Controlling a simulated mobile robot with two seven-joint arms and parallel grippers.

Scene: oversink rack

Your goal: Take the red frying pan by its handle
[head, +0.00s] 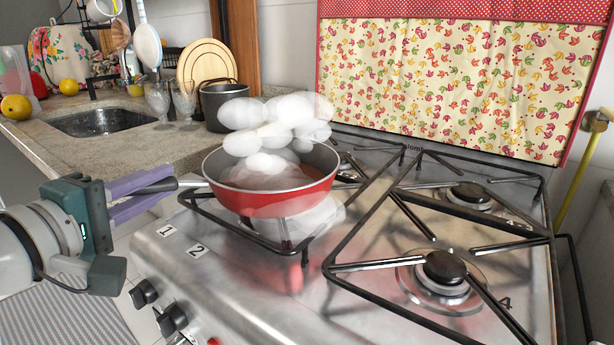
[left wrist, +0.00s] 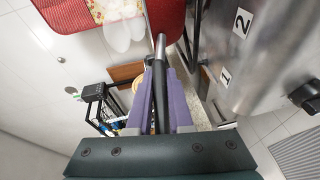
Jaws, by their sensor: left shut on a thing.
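The red frying pan (head: 320,197) is over the front left burner of the stove, roughly level. I cannot tell whether it touches the grate. White puffs like steam stand above it and hide part of its inside. Its handle (head: 192,184) points left, toward my left gripper (head: 160,190). The gripper's purple fingers are shut around the handle. In the left wrist view, the dark handle (left wrist: 161,50) runs between the fingers of my left gripper (left wrist: 161,80), with the red pan beyond it. My right gripper is not in view.
The stove (head: 190,285) has black grates (head: 385,265) and front knobs (head: 173,318). A dark pot (head: 222,103), glasses (head: 184,105) and a sink (head: 95,122) are on the counter behind left. A patterned cloth cover (head: 450,90) stands behind the stove.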

